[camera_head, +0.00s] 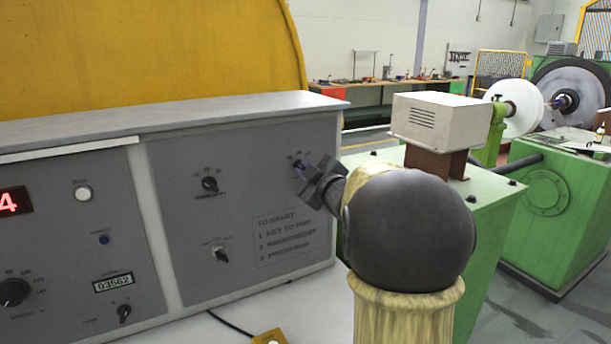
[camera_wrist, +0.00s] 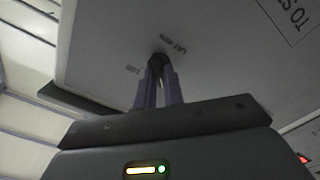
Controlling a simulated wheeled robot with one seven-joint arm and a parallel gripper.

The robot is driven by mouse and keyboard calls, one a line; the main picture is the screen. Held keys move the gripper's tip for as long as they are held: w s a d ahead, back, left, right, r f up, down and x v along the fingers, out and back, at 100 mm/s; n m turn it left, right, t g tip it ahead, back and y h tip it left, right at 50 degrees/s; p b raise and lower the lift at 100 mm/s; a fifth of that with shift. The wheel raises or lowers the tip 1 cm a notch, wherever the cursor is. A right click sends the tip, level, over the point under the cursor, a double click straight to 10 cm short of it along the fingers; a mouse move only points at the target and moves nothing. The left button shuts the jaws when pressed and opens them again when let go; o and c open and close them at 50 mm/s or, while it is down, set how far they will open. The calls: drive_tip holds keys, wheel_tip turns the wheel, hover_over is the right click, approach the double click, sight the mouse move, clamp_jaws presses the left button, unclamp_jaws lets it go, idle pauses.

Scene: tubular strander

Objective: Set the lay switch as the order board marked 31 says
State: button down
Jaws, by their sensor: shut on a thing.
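My gripper (camera_head: 306,170) reaches to the upper right of the grey control panel (camera_head: 160,225). Its two purple-grey fingers are closed on a small dark switch knob (camera_wrist: 158,60), which seems to be the lay switch. In the wrist view small printed labels (camera_wrist: 172,43) stand around the knob, too blurred to read surely. The fingers hide most of the knob, so I cannot tell which way it points. No order board marked 31 shows in either view.
Other black knobs (camera_head: 209,184) and (camera_head: 219,254), a red display (camera_head: 14,202) and a printed instruction block (camera_head: 287,235) are on the same console. A green machine base (camera_head: 490,215) with a white box (camera_head: 440,120) stands to the right, close to my arm.

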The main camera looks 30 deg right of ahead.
idle(0.3)
drive_tip(key=c, duration=1.5)
unclamp_jaws()
drive_tip(key=s+b, duration=0.1)
drive_tip(key=s, duration=1.6)
drive_tip(key=shift+s+d, duration=0.2)
drive_tip(key=shift+d, duration=0.1)
